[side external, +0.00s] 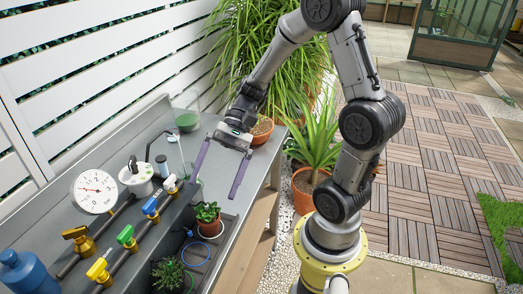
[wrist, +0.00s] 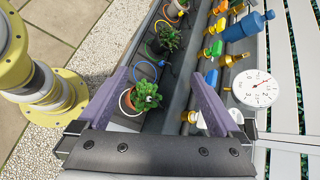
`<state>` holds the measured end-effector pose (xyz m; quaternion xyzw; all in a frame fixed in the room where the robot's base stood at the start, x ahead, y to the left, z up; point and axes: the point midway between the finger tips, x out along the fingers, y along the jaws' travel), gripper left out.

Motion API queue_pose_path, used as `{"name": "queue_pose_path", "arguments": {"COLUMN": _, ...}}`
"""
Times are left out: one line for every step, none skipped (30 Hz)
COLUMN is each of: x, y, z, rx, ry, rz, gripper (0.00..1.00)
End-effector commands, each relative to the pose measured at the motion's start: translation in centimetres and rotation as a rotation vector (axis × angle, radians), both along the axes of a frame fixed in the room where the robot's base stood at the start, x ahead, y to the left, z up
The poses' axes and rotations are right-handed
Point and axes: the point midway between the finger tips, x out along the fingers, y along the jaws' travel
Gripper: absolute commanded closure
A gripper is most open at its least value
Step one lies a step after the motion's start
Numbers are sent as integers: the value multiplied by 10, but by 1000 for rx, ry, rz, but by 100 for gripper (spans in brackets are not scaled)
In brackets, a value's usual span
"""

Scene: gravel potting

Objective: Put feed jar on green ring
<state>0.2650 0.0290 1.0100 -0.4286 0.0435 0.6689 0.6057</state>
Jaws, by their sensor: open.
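My gripper (side external: 215,187) is open, its two long purple fingers spread wide and pointing down above the bench trough, with nothing between them. In the wrist view, my gripper (wrist: 158,73) spans the trough, with a succulent below it. A clear jar with green contents (side external: 187,121) stands at the back of the bench, left of my wrist in the side view; it may be the feed jar, but I see no label.
A potted succulent (side external: 207,219) stands in the trough, with an empty blue ring (side external: 195,253) in front of it. Coloured valves (side external: 127,236), a gauge (side external: 95,191), a white holder (side external: 136,178) and a blue bottle (side external: 22,273) line the left side.

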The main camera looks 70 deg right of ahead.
Motion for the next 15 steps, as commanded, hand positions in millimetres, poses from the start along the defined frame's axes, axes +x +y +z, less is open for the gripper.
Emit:
{"name": "queue_pose_path", "arguments": {"x": -19, "y": 9, "z": 11, "rx": -130, "ry": -70, "rz": 122, "gripper": 0}}
{"name": "queue_pose_path", "arguments": {"x": -29, "y": 11, "z": 16, "rx": -206, "ry": -108, "rz": 188, "gripper": 0}}
{"name": "queue_pose_path", "arguments": {"x": -42, "y": 12, "z": 21, "rx": -306, "ry": -164, "rz": 271, "gripper": 0}}
{"name": "queue_pose_path", "arguments": {"x": -51, "y": 11, "z": 25, "rx": -381, "ry": -209, "rz": 329, "gripper": 0}}
{"name": "queue_pose_path", "arguments": {"x": -59, "y": 9, "z": 29, "rx": -455, "ry": -256, "rz": 386, "gripper": 0}}
{"name": "queue_pose_path", "arguments": {"x": -69, "y": 6, "z": 35, "rx": -552, "ry": -323, "rz": 457, "gripper": 0}}
{"name": "queue_pose_path", "arguments": {"x": -75, "y": 3, "z": 40, "rx": -619, "ry": -373, "rz": 505, "gripper": 0}}
{"name": "queue_pose_path", "arguments": {"x": -80, "y": -1, "z": 44, "rx": -686, "ry": -422, "rz": 550, "gripper": 0}}
{"name": "queue_pose_path", "arguments": {"x": -86, "y": -6, "z": 50, "rx": -767, "ry": -488, "rz": 601, "gripper": 0}}
{"name": "queue_pose_path", "arguments": {"x": -89, "y": -9, "z": 55, "rx": -823, "ry": -535, "rz": 633, "gripper": 0}}
{"name": "queue_pose_path", "arguments": {"x": -92, "y": -12, "z": 59, "rx": -873, "ry": -578, "rz": 662, "gripper": 0}}
{"name": "queue_pose_path", "arguments": {"x": -95, "y": -16, "z": 65, "rx": -933, "ry": -632, "rz": 693, "gripper": 0}}
{"name": "queue_pose_path", "arguments": {"x": -97, "y": -19, "z": 68, "rx": -970, "ry": -666, "rz": 714, "gripper": 0}}
{"name": "queue_pose_path", "arguments": {"x": -98, "y": -21, "z": 72, "rx": -1004, "ry": -697, "rz": 729, "gripper": 0}}
{"name": "queue_pose_path", "arguments": {"x": -99, "y": -24, "z": 75, "rx": -1040, "ry": -730, "rz": 746, "gripper": 0}}
